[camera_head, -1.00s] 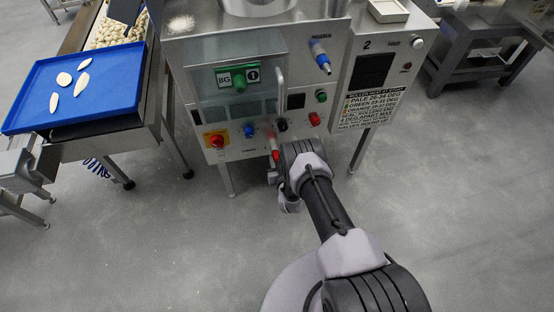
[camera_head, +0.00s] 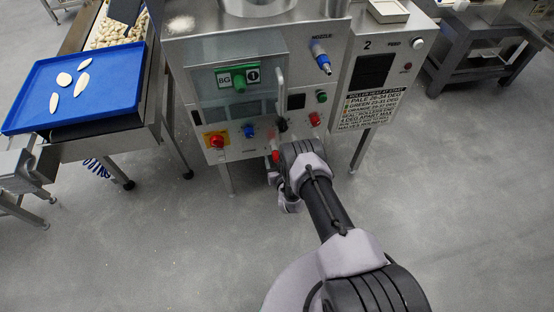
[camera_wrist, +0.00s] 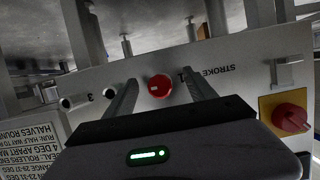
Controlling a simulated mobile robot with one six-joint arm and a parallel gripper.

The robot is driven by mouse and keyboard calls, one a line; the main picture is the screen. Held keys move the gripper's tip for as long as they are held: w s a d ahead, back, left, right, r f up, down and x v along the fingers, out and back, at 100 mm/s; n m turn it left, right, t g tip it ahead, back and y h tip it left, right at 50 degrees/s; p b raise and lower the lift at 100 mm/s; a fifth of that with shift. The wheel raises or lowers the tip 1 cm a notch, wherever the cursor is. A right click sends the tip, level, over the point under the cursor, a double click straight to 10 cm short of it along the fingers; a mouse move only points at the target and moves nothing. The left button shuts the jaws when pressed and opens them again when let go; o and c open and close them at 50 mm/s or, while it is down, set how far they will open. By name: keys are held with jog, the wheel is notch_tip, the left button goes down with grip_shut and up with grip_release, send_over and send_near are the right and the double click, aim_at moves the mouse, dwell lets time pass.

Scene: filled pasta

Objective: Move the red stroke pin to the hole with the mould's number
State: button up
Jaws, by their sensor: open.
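The red stroke pin (camera_wrist: 160,87) shows its round red head between the two fingers of my gripper (camera_wrist: 160,80) in the wrist view. The fingers are open, with a gap on each side of the head. The pin stands at the machine's lower front panel, beside an upside-down "STROKE" label (camera_wrist: 217,71). In the head view my gripper (camera_head: 276,166) is at the panel's lower edge, by a red tip (camera_head: 275,156). Two dark round spots, perhaps holes (camera_wrist: 109,94), lie left of the pin in the wrist view. The mould plate (camera_head: 238,78) reads "BG" and a circled 1.
A red knob on yellow (camera_wrist: 290,118) sits at the right in the wrist view; it also shows in the head view (camera_head: 217,140). A blue knob (camera_head: 249,131) and a vertical handle (camera_head: 281,90) are near. A blue tray (camera_head: 30,108) stands at left. The floor in front is clear.

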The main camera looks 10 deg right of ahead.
jog(key=shift+s, duration=0.1)
dwell(0.4)
jog(key=p+v, duration=0.5)
jog(key=p, duration=0.1)
jog(key=shift+s+r, duration=0.25)
jog(key=shift+r, duration=0.1)
jog(key=shift+s+p, duration=0.3)
jog(key=shift+s, duration=0.3)
